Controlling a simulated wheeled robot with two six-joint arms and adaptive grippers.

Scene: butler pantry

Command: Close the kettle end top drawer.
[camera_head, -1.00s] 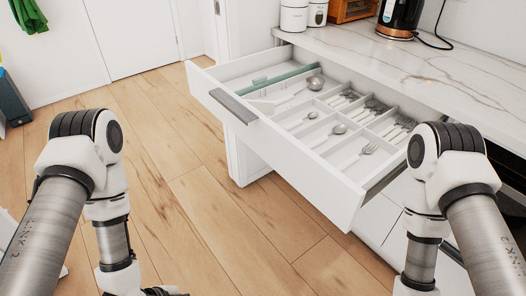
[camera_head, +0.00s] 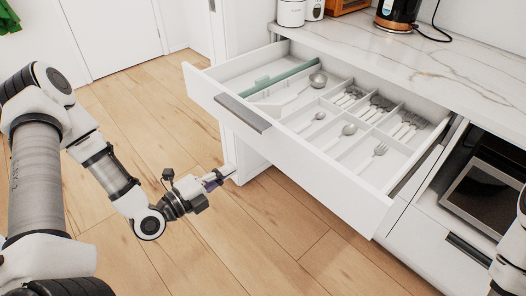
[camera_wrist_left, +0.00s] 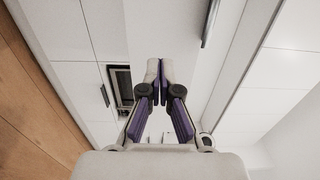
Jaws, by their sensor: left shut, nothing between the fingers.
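The top drawer (camera_head: 300,165) below the kettle end of the counter is pulled far open, with its dark bar handle (camera_head: 242,112) on its white front. It holds spoons, forks and other utensils in compartments. My left gripper (camera_head: 226,172) is low in front of the drawer front, below and left of the handle, apart from it. In the left wrist view its purple-padded fingers (camera_wrist_left: 160,68) are together with nothing between them. My right gripper is out of view; only part of my right arm shows at the right edge.
The kettle (camera_head: 397,14) stands on the marble counter (camera_head: 440,62), beside white canisters (camera_head: 291,12). An oven-like appliance (camera_head: 487,190) sits in the cabinet at right. The wooden floor left of the drawer is clear.

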